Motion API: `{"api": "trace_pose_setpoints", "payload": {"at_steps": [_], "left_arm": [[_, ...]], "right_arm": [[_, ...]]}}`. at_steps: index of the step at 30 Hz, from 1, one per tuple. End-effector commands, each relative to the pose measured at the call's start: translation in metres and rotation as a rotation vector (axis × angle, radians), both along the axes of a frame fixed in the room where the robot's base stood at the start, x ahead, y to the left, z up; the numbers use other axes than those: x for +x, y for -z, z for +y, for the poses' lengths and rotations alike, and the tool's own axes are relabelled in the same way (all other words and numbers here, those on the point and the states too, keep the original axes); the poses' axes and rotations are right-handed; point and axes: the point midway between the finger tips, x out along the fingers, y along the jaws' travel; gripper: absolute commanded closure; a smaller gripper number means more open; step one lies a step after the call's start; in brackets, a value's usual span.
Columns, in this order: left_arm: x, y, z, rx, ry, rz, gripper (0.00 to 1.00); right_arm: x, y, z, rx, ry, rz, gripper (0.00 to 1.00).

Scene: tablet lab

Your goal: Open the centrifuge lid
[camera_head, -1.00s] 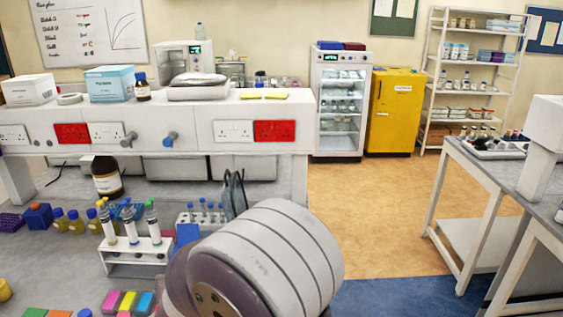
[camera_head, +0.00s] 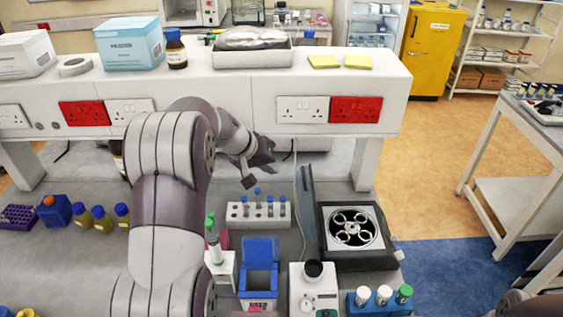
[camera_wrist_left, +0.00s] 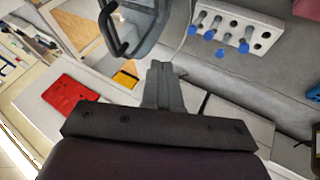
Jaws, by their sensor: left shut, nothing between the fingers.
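The centrifuge (camera_head: 384,258) sits on the bench right of centre in the head view. Its dark housing is uncovered on top and the rotor (camera_head: 353,228) shows inside. Its lid (camera_head: 308,212) stands up at the housing's left side, seen nearly edge-on. In the left wrist view, the lid (camera_wrist_left: 147,32) with a dark bar handle (camera_wrist_left: 108,30) appears at the top, beyond my fingers. My left gripper (camera_head: 262,158) is behind and left of the lid, apart from it; its fingers (camera_wrist_left: 160,66) are shut and empty. My right gripper is not in view.
A tube rack with blue-capped tubes (camera_head: 234,215) stands just below my left gripper. A blue open box (camera_head: 260,252), a white device (camera_head: 300,290) and a capped-tube rack (camera_head: 362,310) crowd the front. The raised white shelf (camera_head: 230,105) runs behind.

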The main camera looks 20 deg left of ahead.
Motion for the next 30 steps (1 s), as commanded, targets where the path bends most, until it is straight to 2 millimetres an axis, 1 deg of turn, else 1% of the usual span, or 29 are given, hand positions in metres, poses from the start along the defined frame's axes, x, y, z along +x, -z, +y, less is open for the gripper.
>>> {"api": "trace_pose_setpoints", "payload": {"at_steps": [1,2,4,6,9,13,23,26,30], "left_arm": [[0.005,0.004,-0.004,-0.001,0.003,0.002,1.0],[0.008,0.009,-0.005,-0.001,0.002,0.002,1.0],[0.014,0.006,-0.016,0.001,0.005,0.0,1.0],[0.018,0.007,-0.026,0.001,0.003,0.001,1.0],[0.023,0.008,-0.035,0.001,0.002,-0.001,1.0],[0.025,0.011,-0.04,0.002,0.0,0.001,1.0],[0.026,0.012,-0.042,0.002,0.001,-0.001,1.0],[0.031,0.009,-0.052,0.003,0.005,-0.002,1.0],[0.045,0.001,-0.08,0.003,0.007,-0.003,1.0]], "right_arm": [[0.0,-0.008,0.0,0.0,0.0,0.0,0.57],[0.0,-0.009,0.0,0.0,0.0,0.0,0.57],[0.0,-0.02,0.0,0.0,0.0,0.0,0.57],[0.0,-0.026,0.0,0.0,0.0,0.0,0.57],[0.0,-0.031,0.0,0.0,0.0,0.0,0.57],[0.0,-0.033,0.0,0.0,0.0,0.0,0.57],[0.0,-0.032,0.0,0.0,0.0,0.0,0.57],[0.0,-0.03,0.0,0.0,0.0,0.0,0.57],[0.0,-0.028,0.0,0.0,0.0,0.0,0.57]]}}
